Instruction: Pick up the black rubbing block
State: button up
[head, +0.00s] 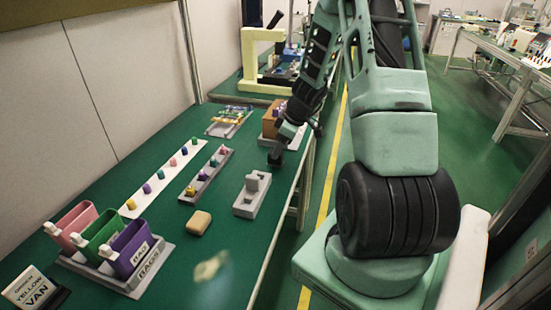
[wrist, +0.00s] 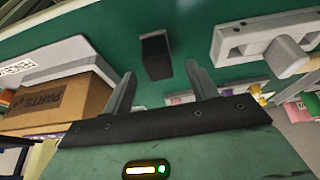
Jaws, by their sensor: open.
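The black rubbing block (wrist: 155,57) shows in the wrist view as a small dark upright shape against the green table top. It lies just beyond my fingertips, in line with the gap between them. My gripper (wrist: 160,70) is open, with one grey finger on each side of the gap and nothing held. No touch between fingers and block is visible. In the head view my gripper (head: 275,158) hangs over the table near its right edge, and I cannot make out the block apart from it there.
A grey fixture with a knob (head: 251,196) stands near my gripper. A cardboard parts box (wrist: 52,103) is on the other side. The green table (head: 185,285) also holds a tan block (head: 199,222), strips of coloured pieces and coloured bins (head: 128,246).

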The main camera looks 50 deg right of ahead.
jog(key=shift+x, duration=2.3)
jog(key=shift+d, duration=0.15)
jog(key=c, duration=1.1)
notch_tip(320, 180, up, 10)
jog(key=shift+p, duration=0.45)
